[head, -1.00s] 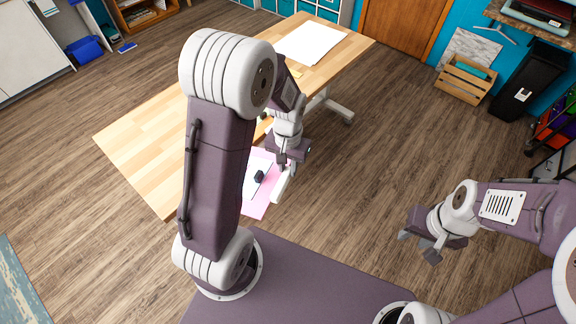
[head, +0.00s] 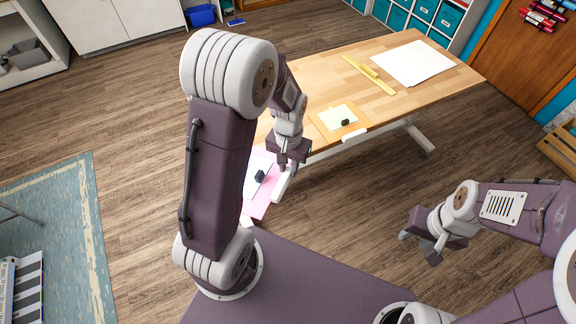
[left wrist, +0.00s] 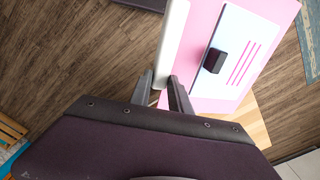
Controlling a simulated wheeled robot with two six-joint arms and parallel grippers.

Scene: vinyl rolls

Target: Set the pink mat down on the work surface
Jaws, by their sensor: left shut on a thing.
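The pink mat (head: 264,205) carries a white panel, a black knob and a white bar along one edge. My left gripper (head: 281,168) is shut on the white bar. The left wrist view shows the bar between the fingers (left wrist: 172,85) and the pink mat (left wrist: 278,14) to the right. The work surface, a light wooden table (head: 430,92), reaches behind my left arm. A piece of it (left wrist: 252,118) shows past the mat in the left wrist view; the gap between them is unclear. My right gripper (head: 420,247) is open and empty, over the floor.
A tan board (head: 324,121) with a pale panel and black knob lies at the table's front edge. A yellow ruler (head: 370,73) and white sheet (head: 412,63) lie farther back. A blue rug (head: 75,225) is on the floor at left.

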